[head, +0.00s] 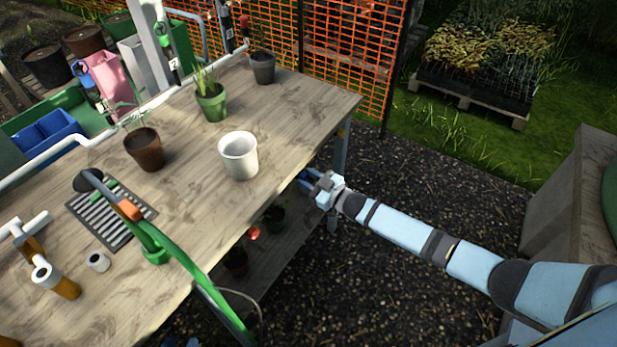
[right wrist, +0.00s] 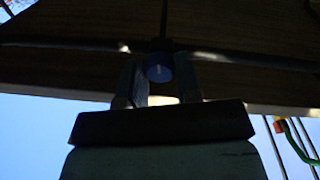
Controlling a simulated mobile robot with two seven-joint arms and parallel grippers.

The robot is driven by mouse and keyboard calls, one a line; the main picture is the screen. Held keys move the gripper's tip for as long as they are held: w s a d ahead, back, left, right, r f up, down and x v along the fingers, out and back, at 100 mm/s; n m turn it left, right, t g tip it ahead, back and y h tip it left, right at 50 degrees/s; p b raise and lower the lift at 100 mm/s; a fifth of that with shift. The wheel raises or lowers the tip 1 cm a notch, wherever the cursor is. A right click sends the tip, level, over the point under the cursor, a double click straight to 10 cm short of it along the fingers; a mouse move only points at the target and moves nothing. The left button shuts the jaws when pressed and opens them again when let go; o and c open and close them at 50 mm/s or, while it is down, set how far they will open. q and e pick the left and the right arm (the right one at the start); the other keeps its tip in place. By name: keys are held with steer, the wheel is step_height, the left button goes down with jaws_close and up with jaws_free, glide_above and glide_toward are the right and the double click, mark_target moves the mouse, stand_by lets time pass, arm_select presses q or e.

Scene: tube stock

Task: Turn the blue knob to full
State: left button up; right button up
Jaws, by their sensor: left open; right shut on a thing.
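The blue knob (right wrist: 158,70) shows in the right wrist view, below the dark underside of the potting table (head: 190,190). It is round, with a short pale mark on its face that stands nearly upright in the picture. My right gripper (right wrist: 159,88) has one finger on each side of the knob and is shut on it. In the head view my right gripper (head: 308,181) is at the table's right edge, by the front leg. I cannot make out the knob there. My left gripper is not in view.
On the table stand a white pot (head: 238,158), a brown pot (head: 145,150), green and grey pots, a metal grate (head: 112,215) and a green hose tool (head: 190,265). A lower shelf (head: 275,250) holds small pots. Gravel ground (head: 390,280) lies open below my right arm.

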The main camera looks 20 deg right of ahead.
steer(key=shift+m, duration=0.6)
steer(key=o, duration=0.9)
steer(key=v, duration=1.3)
steer(key=shift+s+d+r, duration=0.1)
steer(key=shift+s+d, duration=0.1)
steer(key=shift+s, duration=0.15)
